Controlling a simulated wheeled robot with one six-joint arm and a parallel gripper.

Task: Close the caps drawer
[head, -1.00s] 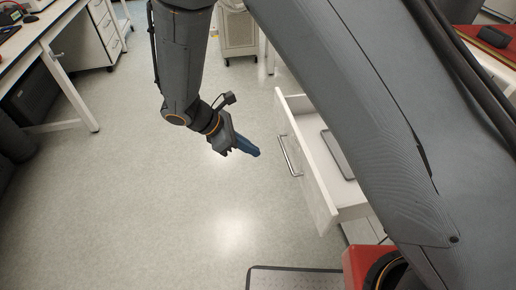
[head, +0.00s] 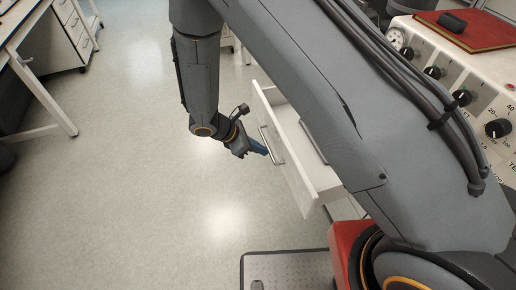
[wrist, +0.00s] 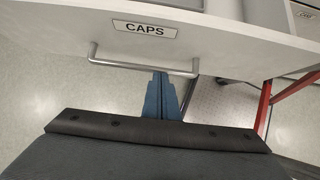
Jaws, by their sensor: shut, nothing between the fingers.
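The caps drawer (head: 290,165) stands pulled out, with a white front and a metal bar handle (head: 271,145). Part of the drawer is hidden behind my arm in the head view. In the wrist view, its front (wrist: 225,45) carries a "CAPS" label (wrist: 144,29) above the handle (wrist: 143,65). My gripper (head: 258,147) has blue fingers and is shut and empty. It is just in front of the drawer face at the handle. In the wrist view, the fingers (wrist: 161,95) reach under the handle bar; whether they touch the drawer I cannot tell.
A panel with dark knobs (head: 497,128) stands at the right, with a red book-like item (head: 470,32) on top. A dark textured plate (head: 285,268) lies at the bottom. A white bench (head: 40,90) stands at left. The floor (head: 130,180) left of the drawer is clear.

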